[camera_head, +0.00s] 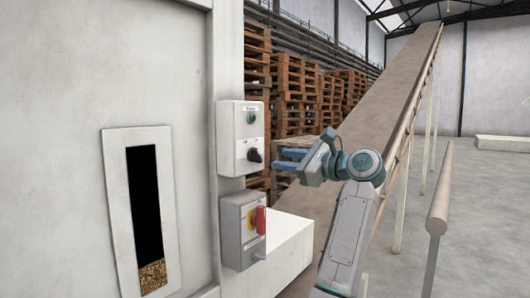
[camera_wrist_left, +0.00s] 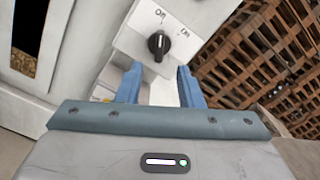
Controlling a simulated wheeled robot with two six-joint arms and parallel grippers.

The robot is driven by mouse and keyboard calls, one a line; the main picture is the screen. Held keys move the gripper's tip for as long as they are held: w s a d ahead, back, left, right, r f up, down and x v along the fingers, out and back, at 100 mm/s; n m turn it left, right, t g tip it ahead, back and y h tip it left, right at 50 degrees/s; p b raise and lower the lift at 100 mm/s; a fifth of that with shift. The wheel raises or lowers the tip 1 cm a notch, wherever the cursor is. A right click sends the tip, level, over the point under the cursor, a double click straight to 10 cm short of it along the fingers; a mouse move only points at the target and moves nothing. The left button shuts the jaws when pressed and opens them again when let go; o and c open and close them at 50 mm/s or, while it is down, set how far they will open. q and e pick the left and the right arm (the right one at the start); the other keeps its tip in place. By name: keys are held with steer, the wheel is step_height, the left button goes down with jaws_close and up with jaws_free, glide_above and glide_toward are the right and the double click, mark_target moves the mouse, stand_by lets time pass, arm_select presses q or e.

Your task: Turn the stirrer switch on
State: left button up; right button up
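The stirrer switch is a black rotary knob (camera_head: 255,155) low on a white control box (camera_head: 233,133), below a green button. In the left wrist view the open fingers (camera_wrist_left: 160,85) lie below the knob. My right gripper is not in view.
A grey box with a red handle (camera_head: 259,220) on a yellow plate sits below the control box. Pallet stacks (camera_head: 297,95) and a sloping conveyor (camera_head: 390,95) lie behind. A narrow window (camera_head: 145,205) shows pellets.

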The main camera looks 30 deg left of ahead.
mark_target(260, 156)
arm_select(q)
steer(key=a+p, duration=0.1)
steer(key=a, duration=0.2)
steer(key=a+p, duration=0.1)
steer(key=a, duration=0.2)
steer(key=shift+w+a+r+p, duration=0.15)
steer(key=shift+r+p, duration=0.05)
steer(key=shift+p, duration=0.1)
steer(key=shift+w+a+f, duration=0.1)
steer(key=shift+a+f, duration=0.1)
steer(key=shift+a, duration=0.3)
jaws_close()
